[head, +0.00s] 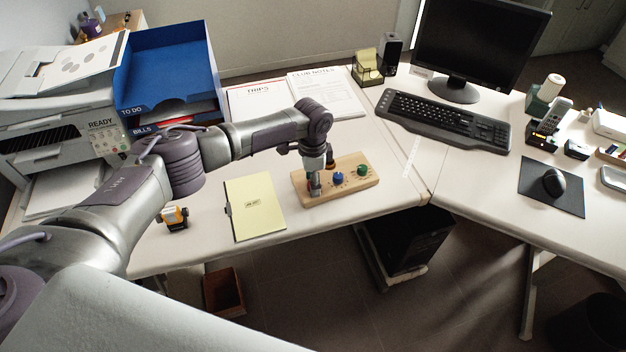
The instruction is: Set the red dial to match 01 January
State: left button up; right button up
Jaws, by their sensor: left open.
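A wooden board (352,190) lies on the desk with a row of dials. The blue dial (338,178) is in its middle and the green dial (362,170) is at its right. My left gripper (314,190) points down over the board's left end, with its fingers open around the spot left of the blue dial. Only a hint of red shows between the fingers, so the red dial is mostly hidden and its setting cannot be read. I cannot tell whether the fingers touch it. My right gripper is not in view.
A yellow notepad (255,208) and a small orange-and-black object (173,216) lie left of the board. Papers (325,95) lie behind it. A blue tray (165,75) and a printer (60,130) stand at left. A keyboard (445,120) and monitor (482,40) are at right.

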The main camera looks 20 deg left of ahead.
pick_arm(q)
grip_shut()
